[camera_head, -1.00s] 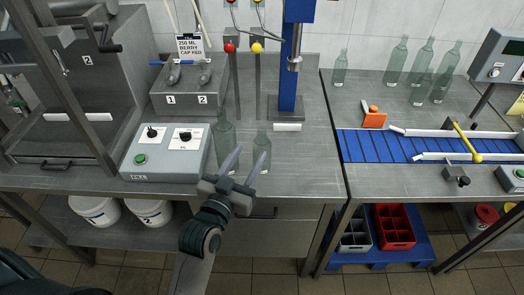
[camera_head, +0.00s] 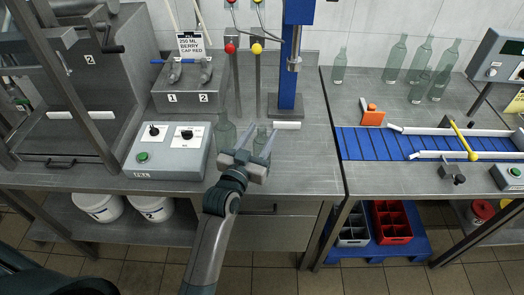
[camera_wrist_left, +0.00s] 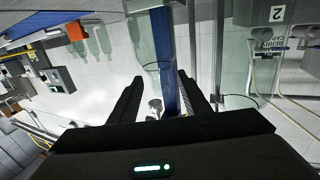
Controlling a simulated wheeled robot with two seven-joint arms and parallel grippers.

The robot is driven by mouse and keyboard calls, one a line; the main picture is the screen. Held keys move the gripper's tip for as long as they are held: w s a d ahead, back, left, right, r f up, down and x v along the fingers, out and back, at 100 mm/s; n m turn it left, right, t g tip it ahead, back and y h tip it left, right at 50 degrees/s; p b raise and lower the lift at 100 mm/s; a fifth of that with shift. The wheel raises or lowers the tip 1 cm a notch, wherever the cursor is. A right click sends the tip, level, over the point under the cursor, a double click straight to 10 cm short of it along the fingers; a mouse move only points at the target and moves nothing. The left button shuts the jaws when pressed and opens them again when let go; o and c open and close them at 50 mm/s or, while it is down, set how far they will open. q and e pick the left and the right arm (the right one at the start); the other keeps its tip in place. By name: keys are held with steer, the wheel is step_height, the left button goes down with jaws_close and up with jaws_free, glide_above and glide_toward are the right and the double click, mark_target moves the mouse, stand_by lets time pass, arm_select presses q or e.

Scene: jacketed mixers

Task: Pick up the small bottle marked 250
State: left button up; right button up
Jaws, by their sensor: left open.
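Two clear glass bottles stand near the front of the left steel bench. The small bottle (camera_head: 262,136) is on the right, and a taller bottle (camera_head: 225,134) stands to its left. I cannot read a mark on either. My left gripper (camera_head: 257,139) is open, its fingers pointing away from me, with the small bottle between or just beyond them. In the left wrist view the gripper (camera_wrist_left: 160,100) is open, with clear glass of the small bottle (camera_wrist_left: 146,42) ahead between the fingers. The taller bottle (camera_wrist_left: 236,55) is right of them. My right gripper is not in view.
A control box (camera_head: 168,152) stands left of the bottles. A blue column (camera_head: 290,70) and rods with red and yellow knobs (camera_head: 257,49) rise behind them. A sign (camera_head: 190,44) reads "250 ML BERRY CAP RED". More bottles (camera_head: 397,57) stand behind the blue conveyor (camera_head: 375,145).

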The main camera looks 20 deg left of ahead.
arm_select(q)
steer(key=shift+w+r+p, duration=0.1)
steer(key=shift+w+p, duration=0.25)
steer(key=shift+w, duration=0.25)
steer(key=w, duration=0.1)
steer(key=w+p, duration=0.1)
steer(key=w, duration=0.2)
steer(key=shift+d+f, duration=0.15)
steer(key=shift+f, duration=0.1)
steer(key=shift+s, duration=0.1)
jaws_close()
